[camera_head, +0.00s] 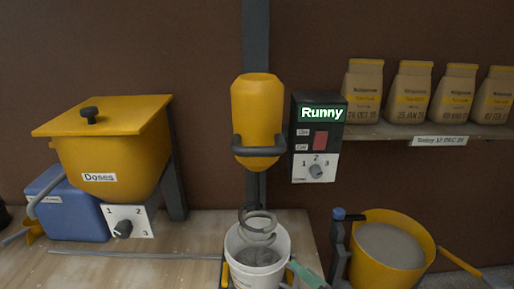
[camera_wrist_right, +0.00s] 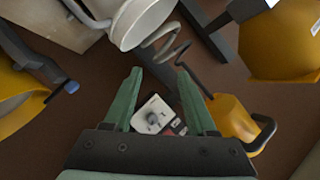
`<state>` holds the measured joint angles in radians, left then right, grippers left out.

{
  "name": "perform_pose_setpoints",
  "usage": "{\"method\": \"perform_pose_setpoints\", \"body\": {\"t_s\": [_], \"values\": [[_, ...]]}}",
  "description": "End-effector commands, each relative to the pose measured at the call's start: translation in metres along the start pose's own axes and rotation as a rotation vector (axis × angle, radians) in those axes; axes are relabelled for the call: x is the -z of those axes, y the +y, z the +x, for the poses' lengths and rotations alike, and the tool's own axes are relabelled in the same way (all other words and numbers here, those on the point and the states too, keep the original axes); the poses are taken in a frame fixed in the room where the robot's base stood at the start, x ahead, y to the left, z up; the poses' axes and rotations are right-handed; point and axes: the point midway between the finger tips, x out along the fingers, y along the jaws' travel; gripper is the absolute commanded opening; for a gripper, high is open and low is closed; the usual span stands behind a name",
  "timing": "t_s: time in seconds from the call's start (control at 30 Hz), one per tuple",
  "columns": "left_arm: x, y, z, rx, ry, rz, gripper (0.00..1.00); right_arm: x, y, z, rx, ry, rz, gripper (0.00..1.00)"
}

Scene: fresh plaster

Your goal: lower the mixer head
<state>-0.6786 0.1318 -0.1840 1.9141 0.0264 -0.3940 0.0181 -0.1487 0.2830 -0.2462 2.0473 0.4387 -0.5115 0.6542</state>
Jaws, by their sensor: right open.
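The yellow mixer head (camera_head: 258,108) is up on the dark column (camera_head: 256,35), with a dark curved handle (camera_head: 258,150) across its front. A grey spiral whisk (camera_head: 258,226) hangs below it, over the white bucket (camera_head: 235,246) holding grey material. How far the whisk reaches into the bucket is unclear. My right gripper (camera_head: 305,272) has green fingers, low beside the bucket's right side and well below the handle. In the right wrist view the gripper (camera_wrist_right: 160,72) is open and empty; the mixer head (camera_wrist_right: 232,115) and handle (camera_wrist_right: 268,130) show beyond its right finger.
A control box (camera_head: 317,136) reading "Runny" is right of the mixer head. A yellow bucket of grey material (camera_head: 392,245) stands at lower right. A yellow "Doses" hopper (camera_head: 110,150) is at left above a blue container (camera_head: 70,212). Labelled bags (camera_head: 410,92) line a shelf.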

Motion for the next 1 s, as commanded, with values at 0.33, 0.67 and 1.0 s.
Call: {"method": "perform_pose_setpoints", "body": {"t_s": [0.33,0.67,1.0], "values": [[-0.008,-0.001,0.007,0.000,0.000,0.000,0.52,0.120,-0.177,-0.008,0.420,-0.076,0.441,0.57],[-0.008,0.000,0.007,0.000,0.000,0.000,0.52,0.138,-0.225,-0.019,0.502,-0.157,0.551,0.57],[0.000,0.000,0.000,0.000,0.000,0.000,0.52,0.138,-0.257,0.036,0.502,-0.156,0.550,0.57]]}}
